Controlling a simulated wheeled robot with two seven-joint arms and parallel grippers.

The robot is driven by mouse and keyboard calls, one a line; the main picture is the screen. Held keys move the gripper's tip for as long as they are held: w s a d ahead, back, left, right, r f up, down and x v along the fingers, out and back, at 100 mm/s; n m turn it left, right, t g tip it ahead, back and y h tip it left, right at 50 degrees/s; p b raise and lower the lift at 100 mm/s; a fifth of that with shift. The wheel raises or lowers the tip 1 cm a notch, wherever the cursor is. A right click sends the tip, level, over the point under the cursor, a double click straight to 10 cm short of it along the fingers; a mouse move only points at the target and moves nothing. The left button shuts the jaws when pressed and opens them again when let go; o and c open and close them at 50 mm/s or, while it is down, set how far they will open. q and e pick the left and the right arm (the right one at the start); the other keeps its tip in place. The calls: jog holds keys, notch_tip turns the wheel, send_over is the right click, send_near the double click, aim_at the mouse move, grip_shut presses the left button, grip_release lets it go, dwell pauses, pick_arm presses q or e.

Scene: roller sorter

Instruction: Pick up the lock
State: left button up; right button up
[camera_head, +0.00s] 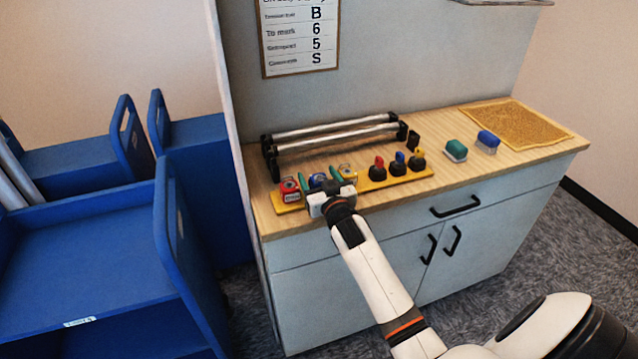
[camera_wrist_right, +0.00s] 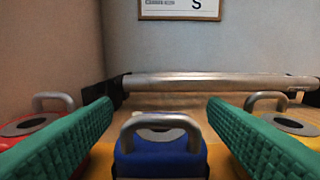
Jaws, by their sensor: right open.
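A blue lock (camera_head: 317,180) with a grey shackle sits on a yellow board (camera_head: 385,183) on the wooden counter. A red lock (camera_head: 290,191) is to its left and a yellow lock (camera_head: 347,171) to its right. My right gripper (camera_head: 320,180) is open, its green fingers on either side of the blue lock. In the right wrist view the blue lock (camera_wrist_right: 160,158) is centred between the fingers, with a visible gap on each side. The red lock (camera_wrist_right: 32,124) and yellow lock (camera_wrist_right: 282,122) are outside the fingers. My left gripper is out of view.
A rack of metal rollers (camera_head: 335,135) stands behind the locks. Several black-based pieces with coloured tops (camera_head: 397,164) share the board. A green block (camera_head: 456,150), a blue block (camera_head: 488,140) and a tan mat (camera_head: 515,123) lie to the right. Blue carts (camera_head: 90,250) stand left.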

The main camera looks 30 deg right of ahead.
jog(key=c, duration=1.2)
notch_tip(320, 180, up, 15)
jog(key=p, duration=0.5)
jog(key=shift+f, duration=0.15)
jog(key=shift+s+f, duration=0.1)
